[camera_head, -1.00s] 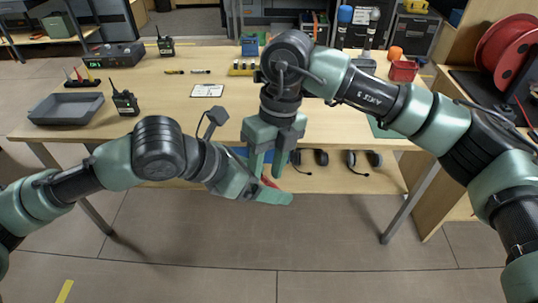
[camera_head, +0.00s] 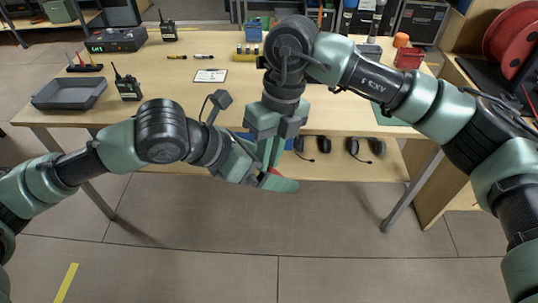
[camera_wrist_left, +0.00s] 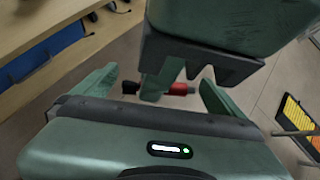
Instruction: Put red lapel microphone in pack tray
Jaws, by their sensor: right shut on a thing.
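The red lapel microphone, red with a black end, shows as a small red bit (camera_head: 274,171) in the head view, mostly hidden by the grippers. In the left wrist view its red part (camera_wrist_left: 180,88) shows more clearly. My right gripper (camera_head: 270,160) points down and is shut on the microphone's middle. My left gripper (camera_wrist_left: 158,88) is open, its fingers apart on either side of the microphone; it also shows in the head view (camera_head: 276,176). The dark grey pack tray (camera_head: 72,103) sits at the table's left end and looks empty.
The wooden table (camera_head: 180,110) carries a walkie-talkie (camera_head: 127,87) beside the tray, a white card (camera_head: 210,75) and a red bin (camera_head: 408,58). Headsets (camera_head: 366,148) lie on the lower shelf.

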